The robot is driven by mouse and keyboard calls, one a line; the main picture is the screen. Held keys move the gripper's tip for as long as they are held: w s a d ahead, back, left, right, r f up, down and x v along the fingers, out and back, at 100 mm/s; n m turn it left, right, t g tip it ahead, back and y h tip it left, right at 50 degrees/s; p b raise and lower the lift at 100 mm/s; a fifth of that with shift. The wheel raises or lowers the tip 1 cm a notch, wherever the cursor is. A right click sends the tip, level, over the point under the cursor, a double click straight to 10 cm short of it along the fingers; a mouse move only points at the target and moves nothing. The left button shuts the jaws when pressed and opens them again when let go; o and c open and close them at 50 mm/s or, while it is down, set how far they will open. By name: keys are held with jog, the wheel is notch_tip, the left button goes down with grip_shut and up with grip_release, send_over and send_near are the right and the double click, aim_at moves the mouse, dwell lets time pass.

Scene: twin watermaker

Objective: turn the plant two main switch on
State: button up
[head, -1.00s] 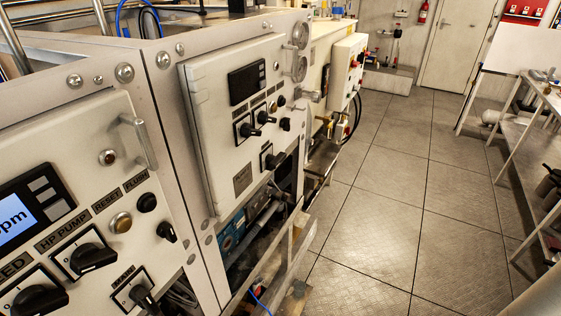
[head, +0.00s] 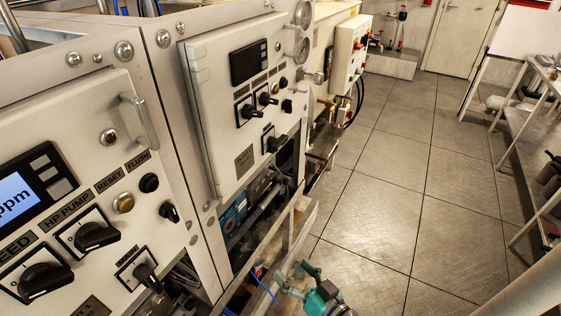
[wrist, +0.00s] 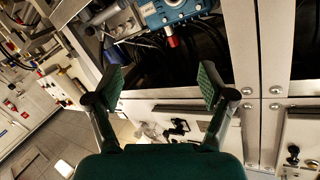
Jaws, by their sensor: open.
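Two white control panels stand in a row at the left of the head view. The near panel (head: 75,130) has a lit ppm display and several black rotary switches, with one switch (head: 146,277) low at its right. The farther panel (head: 220,100) has a dark display, small black knobs and a rotary switch (head: 272,143) at its lower middle. I cannot read which one is marked plant two. My gripper (head: 296,278) is low at the bottom middle of the head view, below and right of the farther panel. In the wrist view my gripper (wrist: 163,82) is open and empty, its green pads apart.
A metal frame rail (head: 275,245) and a blue pump part (head: 235,215) lie below the farther panel. The blue unit also shows in the wrist view (wrist: 178,10). The tiled floor (head: 400,190) is clear; a workbench (head: 530,110) stands at right.

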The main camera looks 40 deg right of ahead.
jog(key=w+d+r+n+t+y, duration=0.3)
jog(key=w+d+r, duration=0.35)
jog(key=r, duration=0.45)
jog(key=n+t+y, duration=0.2)
jog(key=n+y, duration=0.4)
send_near(283, 142)
jog(key=x, duration=1)
jog(key=shift+w, duration=0.35)
